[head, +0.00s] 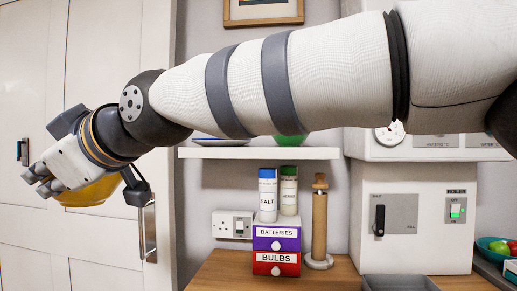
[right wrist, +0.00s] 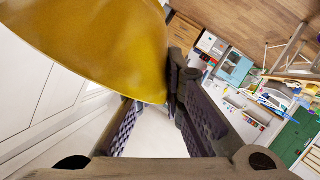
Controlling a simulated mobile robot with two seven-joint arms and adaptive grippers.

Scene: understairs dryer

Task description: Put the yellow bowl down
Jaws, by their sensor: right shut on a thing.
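The yellow bowl (head: 92,190) is in my right gripper (head: 45,183) at the left of the head view, in front of the white cupboard doors. The gripper's fingers hide part of the bowl. In the right wrist view the bowl (right wrist: 105,45) fills the upper left, with its edge at the fingers of my right gripper (right wrist: 160,100). The bowl is held up in the air, clear of the wooden worktop (head: 215,272). My left gripper is in neither view.
A white shelf (head: 260,153) holds a green bowl (head: 290,140), partly behind my arm. Salt jar (head: 267,190), batteries and bulbs drawers (head: 276,250), wooden holder (head: 319,225), boiler unit (head: 415,215) and grey tray (head: 400,283) stand on or above the worktop. Its front left looks bare.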

